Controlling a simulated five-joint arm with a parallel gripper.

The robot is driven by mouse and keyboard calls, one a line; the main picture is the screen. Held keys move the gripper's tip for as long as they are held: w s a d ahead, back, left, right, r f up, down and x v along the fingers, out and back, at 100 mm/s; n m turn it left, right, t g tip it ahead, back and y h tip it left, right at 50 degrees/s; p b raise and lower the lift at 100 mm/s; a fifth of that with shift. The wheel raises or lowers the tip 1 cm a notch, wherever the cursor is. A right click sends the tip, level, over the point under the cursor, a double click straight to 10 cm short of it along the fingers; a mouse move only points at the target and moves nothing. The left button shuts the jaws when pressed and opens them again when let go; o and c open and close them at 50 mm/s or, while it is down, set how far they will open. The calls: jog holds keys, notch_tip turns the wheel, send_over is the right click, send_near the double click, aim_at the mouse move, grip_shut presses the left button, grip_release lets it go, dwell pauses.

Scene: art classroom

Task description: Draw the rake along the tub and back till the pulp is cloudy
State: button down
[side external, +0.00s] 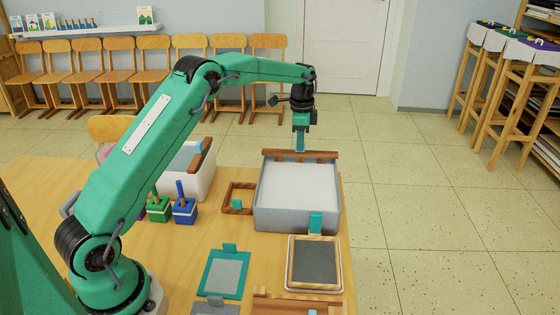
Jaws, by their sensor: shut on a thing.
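The grey tub (262,210) stands near the right edge of the wooden table and holds a pale, nearly white, even-looking pulp (297,185). The rake's teeth, if any, are hidden.
A framed dark screen on a tray (342,278) sits just in front of the tub. A wooden frame (230,198), green block (158,210), blue block (185,213) and white bin (203,178) stand left. A teal-framed panel (223,274) lies in front.

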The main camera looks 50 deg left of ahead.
jog(key=shift+w+a+r, duration=0.1)
jog(key=shift+w+a, duration=0.15)
jog(key=c, duration=1.4)
grip_release()
jog(key=shift+c, duration=0.2)
jog(key=shift+d, duration=0.1)
jog(key=shift+r, duration=3.85)
jog(key=shift+s, duration=0.1)
